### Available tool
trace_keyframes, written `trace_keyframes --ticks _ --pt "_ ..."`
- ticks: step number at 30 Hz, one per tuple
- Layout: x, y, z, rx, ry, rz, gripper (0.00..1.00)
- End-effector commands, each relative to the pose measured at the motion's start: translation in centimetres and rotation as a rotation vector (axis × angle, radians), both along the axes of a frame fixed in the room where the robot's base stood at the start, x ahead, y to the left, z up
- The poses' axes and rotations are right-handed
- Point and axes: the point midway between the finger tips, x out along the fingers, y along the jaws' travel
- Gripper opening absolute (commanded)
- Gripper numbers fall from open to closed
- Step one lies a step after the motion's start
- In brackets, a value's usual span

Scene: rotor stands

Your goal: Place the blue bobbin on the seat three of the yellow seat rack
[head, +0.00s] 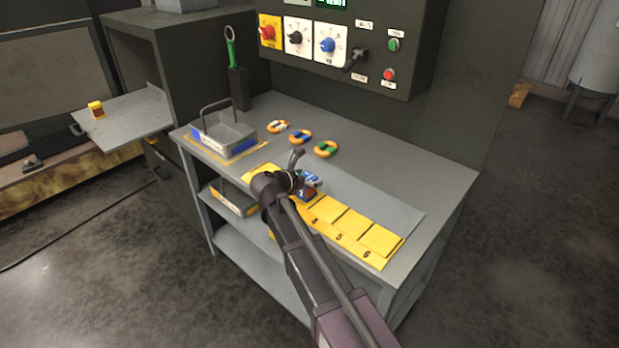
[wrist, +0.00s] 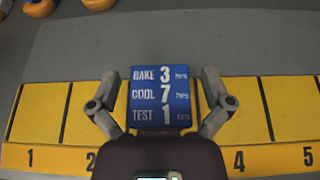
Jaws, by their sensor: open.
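The yellow seat rack (head: 346,224) lies along the table's front edge with numbered seats. In the wrist view, seats 1, 2, 4 and 5 of the rack (wrist: 45,112) show bare, and seat three is hidden. My gripper (head: 298,172) is over the rack, open. A blue square piece (wrist: 160,95) lettered "BAKE 3, COOL 7, TEST 1" shows between its fingers; I cannot tell whether it rests on the rack. It also shows partly in the head view (head: 310,180). A blue and orange ring (head: 300,136) lies behind the rack; which of these is the blue bobbin is unclear.
A white and orange ring (head: 278,126) and a green and orange ring (head: 326,149) lie beside the blue one. A grey handled tray (head: 222,132) stands at the table's left. A control panel (head: 340,45) rises behind. The table's right end is clear.

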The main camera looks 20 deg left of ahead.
Motion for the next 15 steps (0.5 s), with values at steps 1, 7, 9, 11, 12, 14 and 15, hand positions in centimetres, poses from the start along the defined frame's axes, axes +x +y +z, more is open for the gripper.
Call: trace_keyframes --ticks 1,7,9,11,12,14,15 --pt "0.0 0.0 0.0 0.0 0.0 0.0 1.0" --pt "0.0 0.0 0.2 0.0 0.0 0.0 1.0" --pt "0.0 0.0 0.4 0.0 0.0 0.0 1.0" --pt "-0.4 0.2 0.6 0.0 0.0 0.001 1.0" --pt "-0.8 0.3 0.7 0.001 0.0 0.002 1.0" --pt "-1.3 0.5 1.0 0.001 0.0 0.002 1.0" --pt "-1.7 0.7 1.2 0.001 0.0 0.002 1.0"
